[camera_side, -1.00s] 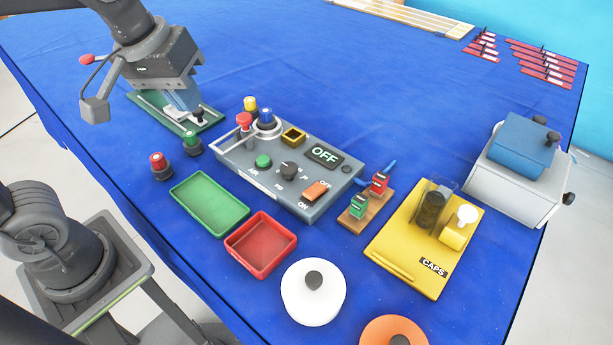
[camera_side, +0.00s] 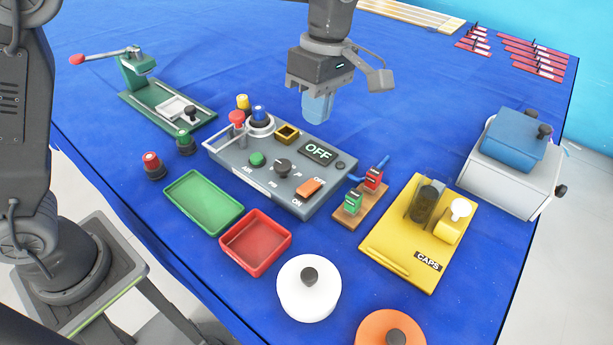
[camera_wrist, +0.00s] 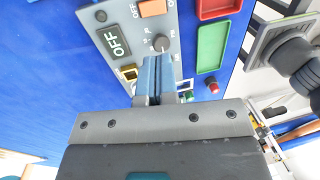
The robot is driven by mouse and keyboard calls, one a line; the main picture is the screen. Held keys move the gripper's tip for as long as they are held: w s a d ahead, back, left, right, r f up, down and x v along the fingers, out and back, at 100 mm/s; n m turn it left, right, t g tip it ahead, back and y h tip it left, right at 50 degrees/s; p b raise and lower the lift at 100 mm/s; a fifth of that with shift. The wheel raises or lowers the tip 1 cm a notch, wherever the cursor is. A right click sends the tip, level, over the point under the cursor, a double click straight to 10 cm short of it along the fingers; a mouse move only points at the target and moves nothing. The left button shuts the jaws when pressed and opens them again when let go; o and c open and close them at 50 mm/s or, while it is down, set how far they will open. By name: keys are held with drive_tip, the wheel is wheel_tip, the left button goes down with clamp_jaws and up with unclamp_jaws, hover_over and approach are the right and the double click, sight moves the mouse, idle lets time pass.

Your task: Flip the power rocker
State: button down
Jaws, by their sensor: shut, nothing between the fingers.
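The power rocker (camera_side: 309,187) is an orange switch on the grey control box (camera_side: 225,155), between OFF and ON labels. The box's display (camera_side: 318,152) reads OFF. In the wrist view the rocker (camera_wrist: 152,8) is at the top edge, with the OFF display (camera_wrist: 113,40) to its left. My gripper (camera_side: 318,112) is shut and empty, raised above the back of the box. In the wrist view its blue fingers (camera_wrist: 155,72) are together and hide part of the box. They are apart from the rocker.
On the box stand a dark knob (camera_side: 282,168), a green button (camera_side: 257,159) and colored pegs. Green (camera_side: 207,228) and red (camera_side: 262,268) trays lie in front. A wooden block with red and green parts (camera_side: 347,218) stands right of the box. A green lever fixture (camera_side: 135,100) stands back left.

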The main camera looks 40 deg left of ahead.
sight(305, 189)
idle(0.3)
drive_tip(key=f, duration=0.4)
drive_tip(key=s+f, duration=0.1)
drive_tip(key=f, duration=0.4)
drive_tip(key=s+f, duration=0.1)
drive_tip(key=f, duration=0.3)
drive_tip(key=shift+s+f, duration=0.2)
drive_tip(key=shift+f, duration=0.2)
